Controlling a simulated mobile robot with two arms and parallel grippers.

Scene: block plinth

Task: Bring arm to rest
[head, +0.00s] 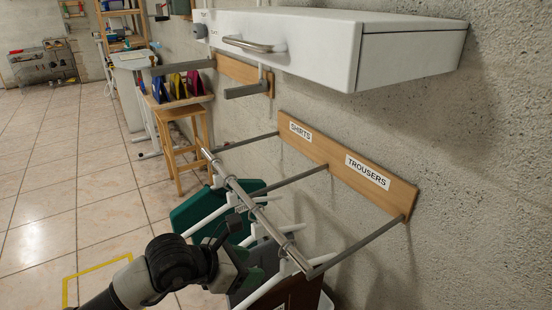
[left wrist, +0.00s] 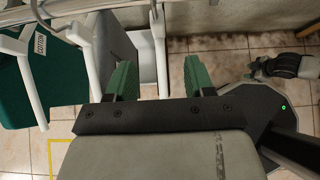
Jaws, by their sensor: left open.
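My left gripper (head: 240,262) is low in the middle of the head view, at the end of my dark arm, close to the hanging clothes. In the left wrist view its two green fingers (left wrist: 160,78) stand apart, and a white hanger part (left wrist: 160,50) shows between or behind them. I cannot tell whether the fingers touch it. A green garment (head: 190,212) hangs on a white hanger from the metal rail (head: 235,190); it also shows in the left wrist view (left wrist: 20,95). A brown garment (head: 290,293) hangs nearer, partly hidden.
The rail is fixed to a wooden board (head: 335,160) labelled SHIRTS and TROUSERS on the concrete wall. A white drawer unit (head: 400,55) juts out above it. A wooden stool (head: 183,145) stands beyond. The tiled floor (head: 60,170) at left is open, with yellow tape (head: 95,268).

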